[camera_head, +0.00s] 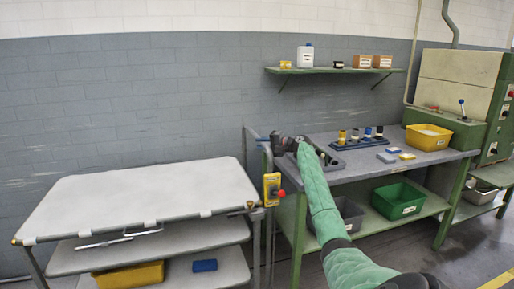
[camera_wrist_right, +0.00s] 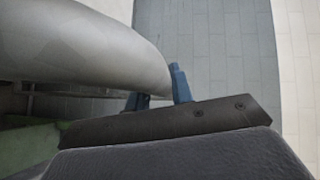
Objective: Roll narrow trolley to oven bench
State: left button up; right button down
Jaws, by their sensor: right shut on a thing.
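A trolley with a pale grey top (camera_head: 140,195) and lower shelves (camera_head: 150,245) stands at the left. A grey upright tube handle (camera_head: 246,150) rises at its right end, beside the bench. My right gripper (camera_head: 264,139) reaches the top of this handle. In the right wrist view, the blue fingertips (camera_wrist_right: 160,90) are shut on the thick grey tube (camera_wrist_right: 90,45). The bench (camera_head: 410,167) has a grey top and green legs and stands right of the handle, close to it. My left gripper is not in view.
A yellow box with a red knob (camera_head: 272,187) hangs between trolley and bench. The trolley's lower shelves hold a yellow bin (camera_head: 128,274) and a blue box (camera_head: 205,265). The green oven-like machine (camera_head: 455,85) stands far right. Open floor (camera_head: 455,255) shows at the lower right.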

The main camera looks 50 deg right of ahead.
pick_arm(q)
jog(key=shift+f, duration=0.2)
pick_arm(e)
jog(key=shift+d, duration=0.15)
jog(key=c, duration=1.6)
grip_release()
jog(key=o, duration=0.4)
jog(key=shift+s+d, duration=0.2)
jog(key=shift+d, duration=0.05)
jog(key=shift+c, duration=0.2)
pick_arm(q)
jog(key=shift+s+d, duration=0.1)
pick_arm(e)
jog(key=shift+a, duration=0.15)
jog(key=shift+s, duration=0.3)
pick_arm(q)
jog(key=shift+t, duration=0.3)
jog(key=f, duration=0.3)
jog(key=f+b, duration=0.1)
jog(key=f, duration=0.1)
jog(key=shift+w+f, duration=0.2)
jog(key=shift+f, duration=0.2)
pick_arm(e)
jog(key=f+v, duration=0.1)
jog(key=v, duration=0.6)
jog(key=shift+r, duration=0.45)
